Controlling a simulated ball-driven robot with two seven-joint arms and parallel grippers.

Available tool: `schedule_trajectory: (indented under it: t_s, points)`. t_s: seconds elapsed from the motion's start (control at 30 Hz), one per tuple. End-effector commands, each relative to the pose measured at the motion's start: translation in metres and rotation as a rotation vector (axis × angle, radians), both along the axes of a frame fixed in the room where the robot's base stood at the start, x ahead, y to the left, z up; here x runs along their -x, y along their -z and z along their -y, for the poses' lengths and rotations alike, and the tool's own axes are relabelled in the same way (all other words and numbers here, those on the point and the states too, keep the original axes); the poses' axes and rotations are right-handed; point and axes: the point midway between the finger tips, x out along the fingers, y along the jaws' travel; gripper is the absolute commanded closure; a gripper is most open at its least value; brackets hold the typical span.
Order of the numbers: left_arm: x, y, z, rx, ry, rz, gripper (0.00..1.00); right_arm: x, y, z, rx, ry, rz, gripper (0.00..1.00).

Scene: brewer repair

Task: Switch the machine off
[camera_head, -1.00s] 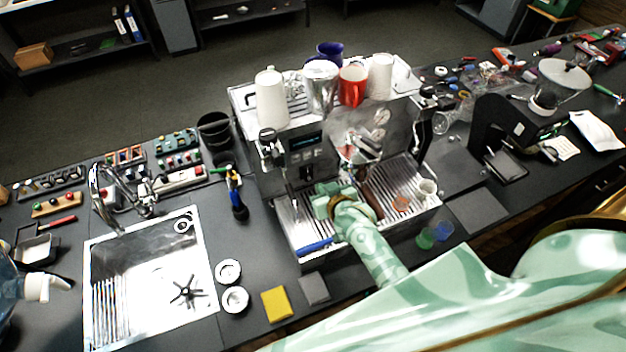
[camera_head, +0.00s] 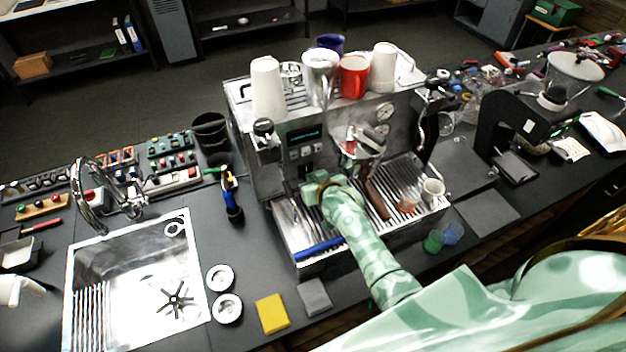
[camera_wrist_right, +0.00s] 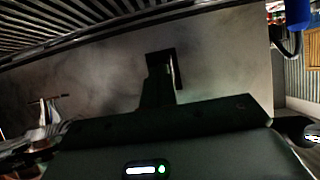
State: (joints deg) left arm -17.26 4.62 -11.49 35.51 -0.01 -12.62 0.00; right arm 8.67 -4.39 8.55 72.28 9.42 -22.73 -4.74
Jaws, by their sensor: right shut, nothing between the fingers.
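The espresso machine (camera_head: 338,122) stands on the dark counter in the middle of the head view. Its front panel has a small dark display (camera_head: 306,134) with a faint lit line, and small square buttons (camera_head: 306,151) below it. My right gripper (camera_head: 309,190) is low in front of the panel, under the buttons and above the left part of the drip tray (camera_head: 297,226). In the right wrist view its fingers (camera_wrist_right: 164,76) are shut and empty, before a grey metal surface. I cannot tell whether they touch it. My left gripper is out of view.
Cups, including a red mug (camera_head: 353,76), stand on the machine's top. A portafilter handle (camera_head: 377,199) juts out right of my arm. A blue-handled tool (camera_head: 319,248) lies at the tray's front edge. The sink (camera_head: 135,275) is left; a black grinder (camera_head: 505,123) is right.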

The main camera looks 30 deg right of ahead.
Motion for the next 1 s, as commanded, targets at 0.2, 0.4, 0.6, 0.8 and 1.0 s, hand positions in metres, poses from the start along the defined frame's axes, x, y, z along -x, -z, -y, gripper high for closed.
schedule_trajectory:
  t_s: [0.2,0.4,0.6,0.8,1.0]
  points:
    - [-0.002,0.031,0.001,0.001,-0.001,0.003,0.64,-0.005,0.018,0.001,0.009,-0.002,0.121,1.0]
    - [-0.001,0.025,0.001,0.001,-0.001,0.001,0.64,-0.006,0.01,0.001,0.007,0.0,0.12,1.0]
    - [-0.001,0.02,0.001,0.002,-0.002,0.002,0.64,-0.007,0.003,0.001,0.007,0.0,0.125,1.0]
    - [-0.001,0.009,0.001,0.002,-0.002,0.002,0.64,-0.008,-0.008,0.001,0.009,0.0,0.128,1.0]
    - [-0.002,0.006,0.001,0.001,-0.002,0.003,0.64,-0.008,-0.01,0.001,0.008,0.0,0.127,1.0]
